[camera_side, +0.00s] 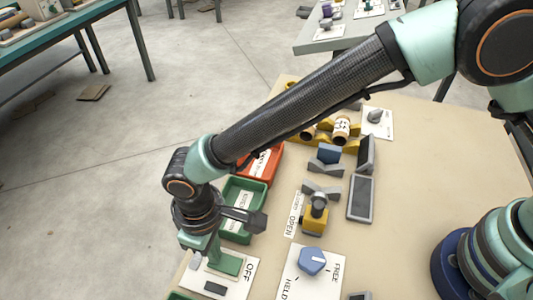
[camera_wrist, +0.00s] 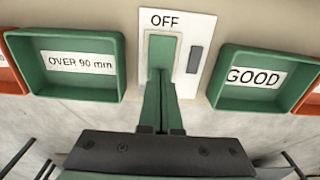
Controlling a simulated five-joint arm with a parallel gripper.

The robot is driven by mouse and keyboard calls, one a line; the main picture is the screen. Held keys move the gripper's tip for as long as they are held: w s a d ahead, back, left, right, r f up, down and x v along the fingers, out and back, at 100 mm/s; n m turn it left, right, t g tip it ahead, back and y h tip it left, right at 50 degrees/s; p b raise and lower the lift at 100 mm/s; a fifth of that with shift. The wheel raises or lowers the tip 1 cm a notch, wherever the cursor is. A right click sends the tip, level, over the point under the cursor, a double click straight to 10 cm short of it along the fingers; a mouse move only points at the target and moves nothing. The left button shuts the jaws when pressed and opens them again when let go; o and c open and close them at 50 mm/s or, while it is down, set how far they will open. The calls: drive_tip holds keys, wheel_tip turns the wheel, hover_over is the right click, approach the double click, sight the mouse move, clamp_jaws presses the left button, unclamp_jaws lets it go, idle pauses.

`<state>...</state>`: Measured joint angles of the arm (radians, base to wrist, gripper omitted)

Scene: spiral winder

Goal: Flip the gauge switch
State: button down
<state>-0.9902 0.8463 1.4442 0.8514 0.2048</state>
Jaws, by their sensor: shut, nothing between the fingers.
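The gauge switch is a white plate (camera_side: 238,287) at the near left edge of the table in the side view, with a green rocker (camera_side: 228,263), a small dark bar and the word OFF. In the wrist view the plate (camera_wrist: 178,20) is upper centre and the rocker (camera_wrist: 161,50) stands upright in it, its lower end hidden by my fingers. My gripper (camera_side: 205,252) is shut and empty, pointing down at the rocker. In the wrist view its fingertips (camera_wrist: 161,78) overlap the rocker's lower end; I cannot tell whether they touch it.
In the wrist view a green tray marked OVER 90 mm (camera_wrist: 80,90) lies left and a green tray marked GOOD (camera_wrist: 258,104) lies right. A red tray (camera_side: 272,168), a blue HELD/FREE knob (camera_side: 312,261) and a yellow-based clamp (camera_side: 314,222) are nearby. The table's right half is mostly clear.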

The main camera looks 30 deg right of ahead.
drive_tip(key=shift+f, duration=0.2)
drive_tip(key=shift+r, duration=3.55)
